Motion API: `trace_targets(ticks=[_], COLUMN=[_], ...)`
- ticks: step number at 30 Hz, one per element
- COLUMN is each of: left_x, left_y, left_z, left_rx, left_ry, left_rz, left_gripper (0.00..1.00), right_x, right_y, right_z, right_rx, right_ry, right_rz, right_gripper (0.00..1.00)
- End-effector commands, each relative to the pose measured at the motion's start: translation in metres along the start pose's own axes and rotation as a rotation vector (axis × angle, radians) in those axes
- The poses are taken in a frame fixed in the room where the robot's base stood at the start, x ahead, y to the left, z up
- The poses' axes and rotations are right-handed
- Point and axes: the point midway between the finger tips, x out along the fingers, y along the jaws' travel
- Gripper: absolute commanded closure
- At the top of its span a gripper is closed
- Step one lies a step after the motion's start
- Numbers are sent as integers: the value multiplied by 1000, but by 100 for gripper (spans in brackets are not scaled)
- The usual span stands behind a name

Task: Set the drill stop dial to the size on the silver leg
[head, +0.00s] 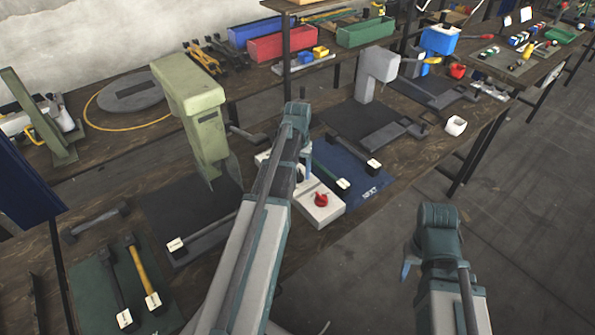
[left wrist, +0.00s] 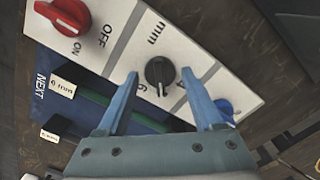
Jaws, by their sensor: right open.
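In the left wrist view, the black drill stop dial (left wrist: 160,73) sits on a white panel (left wrist: 112,38) marked "mm". Its white mark points down the picture, between a "6" and a partly hidden digit. My left gripper (left wrist: 160,78) is open, one finger on each side of the dial; contact is unclear. A tag (left wrist: 62,88) by a green leg seems to read "6 mm". In the head view, a grey leg (head: 215,231) with an unreadable tag lies on a dark mat; I cannot tell if it is the silver leg. My right gripper (head: 407,270) is open and empty.
A red knob (left wrist: 66,17) marked OFF/ON and a blue knob (left wrist: 224,107) flank the dial. A pale green press (head: 200,110) and a grey press (head: 377,70) stand on the bench. A green mat (head: 85,285) holds black and yellow tagged tools.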

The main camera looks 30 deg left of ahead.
Motion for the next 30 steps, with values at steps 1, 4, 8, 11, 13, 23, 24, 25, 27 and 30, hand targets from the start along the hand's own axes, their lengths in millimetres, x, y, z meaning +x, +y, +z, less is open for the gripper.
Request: trace_targets(ticks=[1,4,8,11,13,23,24,25,27,30], left_x=[0,0,0,0,-2,-28,-33,-37,-48,-63], left_y=[0,0,0,0,0,0,0,0,0,0], left_z=[0,0,0,0,0,0,0,0,0,0], left_rx=[0,0,-1,-1,-1,-1,-1,-1,-1,-1], left_ry=[0,0,0,0,0,0,0,0,0,0], left_rz=[0,0,0,0,0,0,0,0,0,0], left_gripper=[21,17,17,17,17,17,17,17,17,17], right_x=[0,0,0,0,-2,-28,-33,-37,-47,-63], right_y=[0,0,0,0,0,3,3,4,4,6], right_z=[0,0,0,0,0,2,2,2,3,4], right_rx=[0,0,0,0,0,0,0,0,0,0], right_ry=[0,0,0,0,0,0,0,0,0,0], right_rz=[0,0,0,0,0,0,0,0,0,0], right_gripper=[50,50,50,50,50,50,50,50,50,50])
